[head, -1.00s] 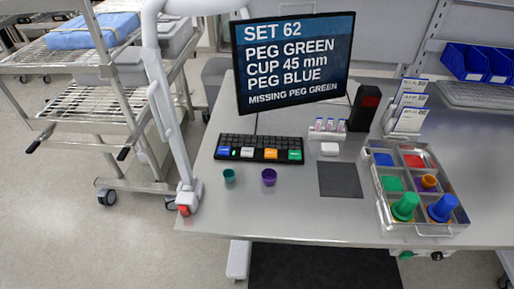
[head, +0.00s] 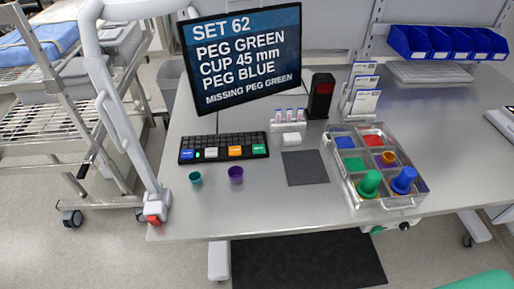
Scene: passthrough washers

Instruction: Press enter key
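A black keyboard (head: 223,147) lies on the table below the monitor. A small green light shows between the blue and white keys. The monitor (head: 243,55) reads "SET 62, PEG GREEN, CUP 45 mm, PEG BLUE, MISSING PEG GREEN". Neither of my grippers shows in the head view.
A teal cup (head: 195,177) and purple cup (head: 236,174) stand before the keyboard. A divided tray (head: 412,197) holds a green peg (head: 369,184), blue peg (head: 403,180) and orange cup (head: 389,158). A white jointed arm (head: 124,140) rises at the table's left edge. The front table strip is clear.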

